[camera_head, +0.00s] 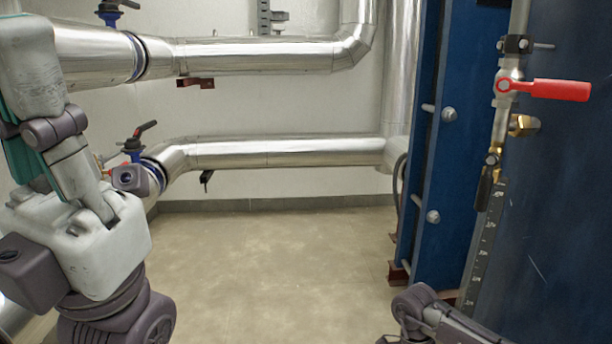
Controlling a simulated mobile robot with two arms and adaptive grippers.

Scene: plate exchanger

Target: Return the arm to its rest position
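My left arm fills the left edge of the head view, with pale links and mauve-grey joints in front of the pipes. I cannot make out the fingers of my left gripper on it. My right gripper (415,312) shows partly at the bottom right, dark grey and cut off by the lower edge. It is low, in front of the foot of the blue plate exchanger (425,180). Nothing is seen held in it, and whether its fingers are apart is not clear.
A valve with a red handle (548,90) pointing right stands on a thin vertical pipe at the right. A graduated scale (482,245) runs below it. Silver pipes (270,153) run along the back wall. The floor (270,260) in the middle is clear.

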